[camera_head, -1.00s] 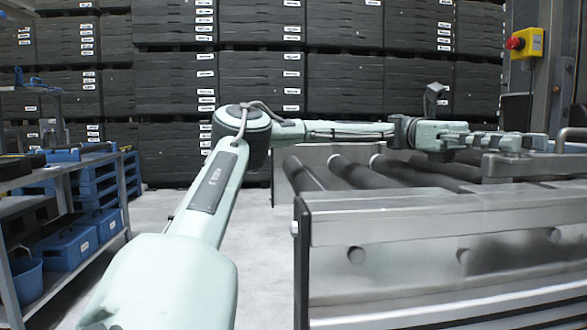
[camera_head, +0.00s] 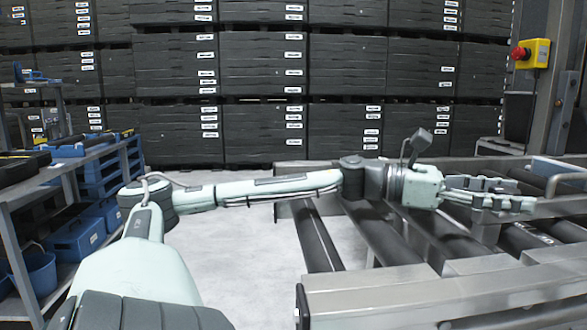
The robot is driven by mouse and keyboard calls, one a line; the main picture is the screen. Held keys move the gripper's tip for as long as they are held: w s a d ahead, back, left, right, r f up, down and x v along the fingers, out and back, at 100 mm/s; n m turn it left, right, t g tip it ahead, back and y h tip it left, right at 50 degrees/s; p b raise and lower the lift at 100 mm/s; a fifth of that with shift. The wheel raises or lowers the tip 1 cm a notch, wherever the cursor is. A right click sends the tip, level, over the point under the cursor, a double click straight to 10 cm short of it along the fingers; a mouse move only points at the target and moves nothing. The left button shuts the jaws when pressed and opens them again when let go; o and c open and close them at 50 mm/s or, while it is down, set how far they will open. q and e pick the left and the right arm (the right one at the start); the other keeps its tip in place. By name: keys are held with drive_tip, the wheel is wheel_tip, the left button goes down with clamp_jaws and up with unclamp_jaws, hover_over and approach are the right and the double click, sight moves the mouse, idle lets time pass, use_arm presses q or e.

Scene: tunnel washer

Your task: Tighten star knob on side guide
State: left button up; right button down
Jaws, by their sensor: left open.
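My left gripper (camera_head: 522,194) is at the right, stretched out over the roller conveyor. Its fingers point right, toward a metal rail (camera_head: 565,207) on the far side of the rollers, which may be the side guide. The gripper is open and I see nothing held in it. I cannot tell whether its fingertips touch the rail. I cannot make out a star knob; it may be hidden by the fingers or out of view. My right gripper is not in view.
Dark rollers (camera_head: 318,235) run below my left arm, with a metal frame beam (camera_head: 400,300) in front. A yellow box with a red emergency button (camera_head: 531,54) is on a post. Shelving with blue bins (camera_head: 75,240) stands left. The floor between is clear.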

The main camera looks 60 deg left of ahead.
use_arm(q)
drive_tip(key=shift+r+n+t+y+p, duration=0.15)
drive_tip(key=shift+n+t+y+p, duration=0.9)
drive_tip(key=shift+p, duration=0.75)
drive_tip(key=shift+n+t+y+p, duration=0.45)
drive_tip(key=shift+t+y, duration=0.1)
drive_tip(key=shift+y, duration=0.3)
drive_tip(key=shift+n+t+y+p, duration=0.35)
drive_tip(key=shift+n+t+y, duration=0.45)
drive_tip(key=shift+y, duration=0.5)
